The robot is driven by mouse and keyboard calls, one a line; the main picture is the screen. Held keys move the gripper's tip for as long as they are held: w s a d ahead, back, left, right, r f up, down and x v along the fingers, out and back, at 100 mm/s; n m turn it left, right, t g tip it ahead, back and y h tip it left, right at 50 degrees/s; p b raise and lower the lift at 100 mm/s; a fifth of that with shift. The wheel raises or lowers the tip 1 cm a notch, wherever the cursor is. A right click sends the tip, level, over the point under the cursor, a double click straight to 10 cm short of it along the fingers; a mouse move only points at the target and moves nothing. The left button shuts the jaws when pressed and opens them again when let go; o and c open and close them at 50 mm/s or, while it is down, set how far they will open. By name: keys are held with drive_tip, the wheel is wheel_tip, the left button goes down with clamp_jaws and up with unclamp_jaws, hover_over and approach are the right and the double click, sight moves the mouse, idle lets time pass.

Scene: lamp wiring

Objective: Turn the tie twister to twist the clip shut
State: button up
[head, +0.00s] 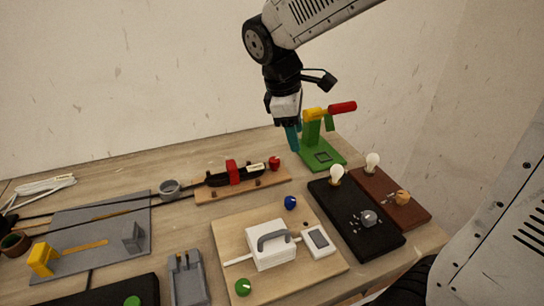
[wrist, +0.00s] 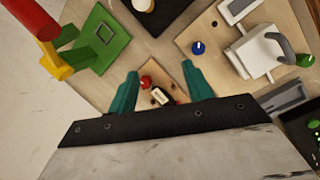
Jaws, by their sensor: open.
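A long wooden board (head: 215,197) holds a red block (head: 231,167) around a dark cable and a red knob (head: 274,163) at its right end. These look like the clip and the tie twister, but I cannot tell for sure. My gripper (head: 292,140) points down above the table's back, close to the green stand. In the wrist view my teal fingers (wrist: 160,72) are apart with nothing gripped. The red knob (wrist: 146,82) shows below and between them, beside a pale label (wrist: 160,97). The red block is not visible in the wrist view.
A green stand (head: 326,158) with a red handle (head: 342,107) stands right of my gripper. A black board (head: 346,232) and a brown board (head: 412,210) carry bulbs. A wooden board with a white box (head: 270,247) lies in front. A grey plate (head: 85,240) lies left.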

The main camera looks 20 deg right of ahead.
sight(274, 159)
drive_tip(key=w+a+f+n, duration=0.1)
drive_tip(key=w+f+n, duration=0.1)
drive_tip(key=w, duration=0.1)
drive_tip(key=w+a+f+n+h, duration=0.1)
drive_tip(key=w+f+n, duration=0.1)
drive_tip(key=w, duration=0.2)
drive_tip(key=w+a+f+n, duration=0.2)
drive_tip(key=w+f, duration=0.1)
drive_tip(key=shift+w+a, duration=0.1)
drive_tip(key=shift+w, duration=0.05)
drive_tip(key=shift+h, duration=0.3)
drive_tip(key=x, duration=0.7)
drive_tip(key=shift+w+f, duration=0.1)
drive_tip(key=shift+f, duration=0.25)
drive_tip(key=c, duration=1)
